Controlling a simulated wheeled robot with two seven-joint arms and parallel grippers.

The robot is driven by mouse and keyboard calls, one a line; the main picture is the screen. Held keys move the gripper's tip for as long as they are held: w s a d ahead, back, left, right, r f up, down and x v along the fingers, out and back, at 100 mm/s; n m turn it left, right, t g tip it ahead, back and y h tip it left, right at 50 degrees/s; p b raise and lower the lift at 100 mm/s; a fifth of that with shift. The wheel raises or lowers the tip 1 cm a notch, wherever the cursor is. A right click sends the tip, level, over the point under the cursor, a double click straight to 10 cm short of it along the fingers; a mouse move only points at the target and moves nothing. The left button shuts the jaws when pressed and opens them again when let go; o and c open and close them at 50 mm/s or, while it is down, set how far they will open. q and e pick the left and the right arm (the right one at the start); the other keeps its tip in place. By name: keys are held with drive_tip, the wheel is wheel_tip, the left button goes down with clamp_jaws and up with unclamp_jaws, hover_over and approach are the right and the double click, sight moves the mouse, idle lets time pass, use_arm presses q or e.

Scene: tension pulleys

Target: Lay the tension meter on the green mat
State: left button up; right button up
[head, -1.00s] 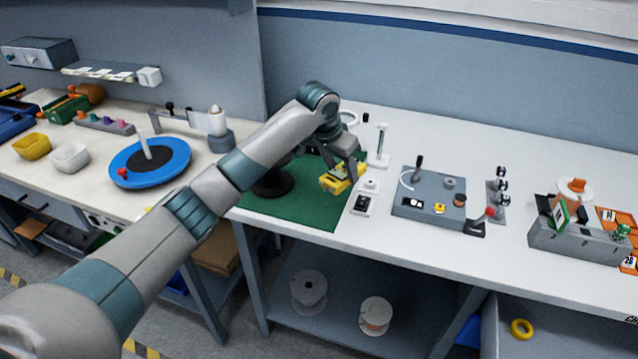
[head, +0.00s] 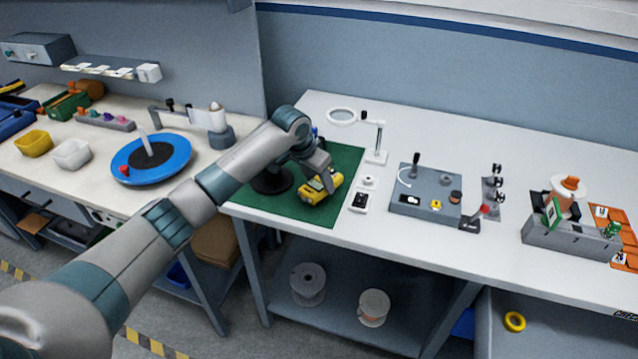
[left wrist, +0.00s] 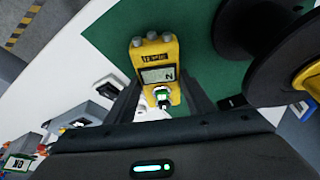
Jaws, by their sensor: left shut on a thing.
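The yellow tension meter (head: 311,194) has a grey display and three round knobs, clear in the left wrist view (left wrist: 155,58). My left gripper (head: 323,181) is shut on it; in the left wrist view its fingers (left wrist: 160,98) lie on either side of the meter's body. The meter is over the right part of the green mat (head: 312,216); I cannot tell whether it touches the mat. My right gripper is not in view.
A black spool stand (head: 272,183) stands on the mat, left of the meter. A magnifier lamp (head: 377,157) and a grey fixture panel (head: 425,205) stand further right. The mat's front part is clear.

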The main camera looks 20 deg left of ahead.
use_arm(q)
drive_tip(key=shift+f, duration=0.95)
drive_tip(key=shift+f, duration=0.1)
drive_tip(key=o, duration=1.1)
drive_tip(key=shift+f, duration=0.1)
drive_tip(key=shift+o, duration=1.2)
drive_tip(key=b+v, duration=0.2)
drive_tip(key=v, duration=1)
